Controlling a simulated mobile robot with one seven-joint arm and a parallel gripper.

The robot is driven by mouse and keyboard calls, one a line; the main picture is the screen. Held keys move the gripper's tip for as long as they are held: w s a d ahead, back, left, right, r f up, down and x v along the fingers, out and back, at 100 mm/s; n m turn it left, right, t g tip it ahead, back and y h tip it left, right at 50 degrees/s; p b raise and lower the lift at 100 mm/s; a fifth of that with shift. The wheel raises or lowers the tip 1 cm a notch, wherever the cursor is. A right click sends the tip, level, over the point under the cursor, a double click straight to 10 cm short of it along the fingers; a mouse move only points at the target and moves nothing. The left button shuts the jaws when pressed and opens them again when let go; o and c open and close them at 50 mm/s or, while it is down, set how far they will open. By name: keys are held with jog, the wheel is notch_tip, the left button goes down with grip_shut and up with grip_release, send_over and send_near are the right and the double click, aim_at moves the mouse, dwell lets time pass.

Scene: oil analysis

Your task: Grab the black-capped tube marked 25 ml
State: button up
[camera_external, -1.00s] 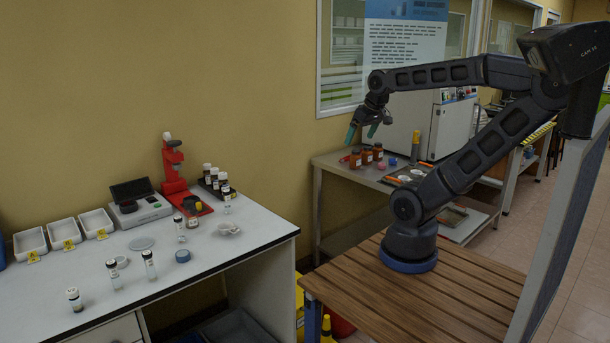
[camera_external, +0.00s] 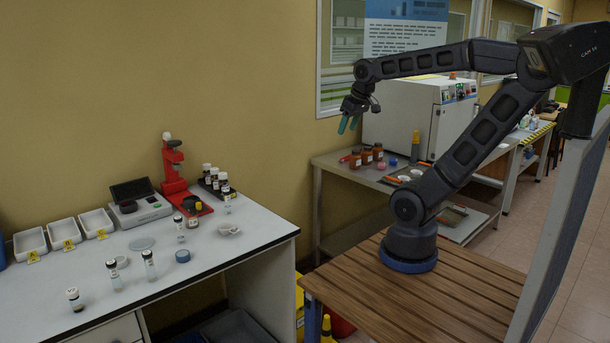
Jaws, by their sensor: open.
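Several small clear tubes stand upright on the white bench. One tube (camera_external: 74,299) is at the front left, two tubes (camera_external: 114,275) and (camera_external: 149,265) stand near the middle, one tube (camera_external: 180,229) stands behind them, and another tube (camera_external: 227,200) is near the dark rack. Their caps look black with pale tops. The labels are too small to read, so I cannot tell which is marked 25 ml. My gripper (camera_external: 349,125), with green-tipped fingers, is open and empty, high in the air to the right of the bench and far from the tubes.
A red stand (camera_external: 174,173), a dark-capped brown bottle (camera_external: 192,216) and a rack of bottles (camera_external: 215,178) stand at the back. White trays (camera_external: 66,233), a scale (camera_external: 139,205) and a blue round piece (camera_external: 183,256) are also on the bench. A side table (camera_external: 335,164) holds amber bottles.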

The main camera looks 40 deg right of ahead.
jog(key=w+a+r+n+g, duration=0.1)
jog(key=w+a+r+n, duration=0.2)
jog(key=w+a, duration=0.55)
jog(key=w+a+r+n, duration=0.2)
jog(key=w+a+r, duration=0.1)
jog(key=w+a, duration=0.5)
jog(key=w+a+f+n, duration=0.1)
jog(key=w+a+n, duration=0.15)
jog(key=a, duration=0.45)
jog(key=w+a+f+n+g, duration=0.1)
jog(key=w+a+f, duration=0.1)
jog(key=w+a, duration=0.35)
jog(key=w+a+f+n, duration=0.1)
jog(key=w+a, duration=0.1)
jog(key=a, duration=0.7)
jog(key=n+g, duration=0.2)
jog(key=n, duration=0.6)
send_near(114, 273)
jog(key=shift+w+f, duration=0.2)
jog(key=shift+w, duration=0.9)
jog(key=shift+s+f, duration=0.15)
jog(key=shift+f, duration=2.5)
jog(key=shift+s+f, duration=0.1)
jog(key=shift+f, duration=2.6)
jog(key=c, duration=1.1)
